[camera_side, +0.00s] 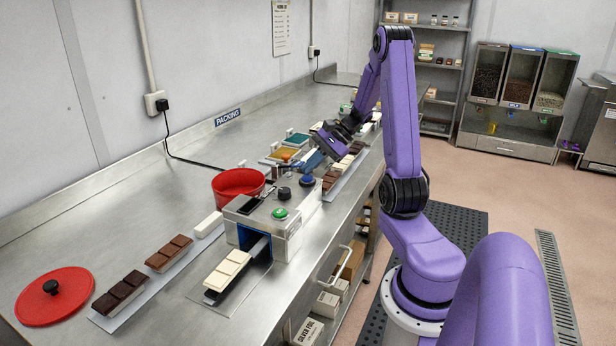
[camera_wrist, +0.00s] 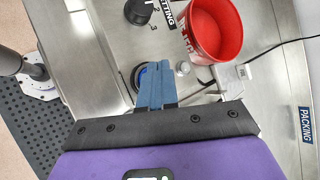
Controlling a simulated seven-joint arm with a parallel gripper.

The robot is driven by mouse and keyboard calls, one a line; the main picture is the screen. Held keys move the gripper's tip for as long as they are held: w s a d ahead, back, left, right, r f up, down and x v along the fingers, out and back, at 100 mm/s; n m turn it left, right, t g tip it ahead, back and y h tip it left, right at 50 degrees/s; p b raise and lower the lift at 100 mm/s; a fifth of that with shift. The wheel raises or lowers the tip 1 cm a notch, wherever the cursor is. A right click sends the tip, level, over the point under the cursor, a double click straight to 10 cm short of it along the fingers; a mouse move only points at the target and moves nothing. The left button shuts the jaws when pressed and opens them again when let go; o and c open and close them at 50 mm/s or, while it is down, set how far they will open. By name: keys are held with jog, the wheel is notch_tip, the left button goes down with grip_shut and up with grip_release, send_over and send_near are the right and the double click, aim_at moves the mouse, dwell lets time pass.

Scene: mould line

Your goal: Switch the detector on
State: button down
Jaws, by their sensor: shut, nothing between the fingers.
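The detector (camera_side: 292,232) is a grey metal box on the steel bench, with a tunnel opening at its near end. On its top are a green button (camera_side: 280,213), a black knob (camera_side: 284,193) and a dark display panel (camera_side: 251,204). A blue round button (camera_side: 307,181) is at its far end. My gripper (camera_side: 311,160) is shut and empty, with blue fingers, just above and beyond that button. In the wrist view, my fingertips (camera_wrist: 157,66) partly cover a dark round part with a blue rim (camera_wrist: 135,78); contact cannot be told. The black knob also shows there (camera_wrist: 138,11), marked with numbers.
A red bowl (camera_side: 238,187) stands close beside the detector. A white chocolate bar (camera_side: 228,270) lies at the tunnel mouth. Brown bars (camera_side: 168,254) and a red lid (camera_side: 52,297) lie at the near left. A black cable (camera_side: 190,158) runs along the bench.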

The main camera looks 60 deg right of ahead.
aim_at(311, 177)
jog(key=shift+f, duration=0.2)
jog(key=shift+f, duration=0.3)
jog(key=shift+r, duration=0.2)
dwell(0.4)
jog(key=shift+r, duration=0.3)
jog(key=shift+r, duration=3)
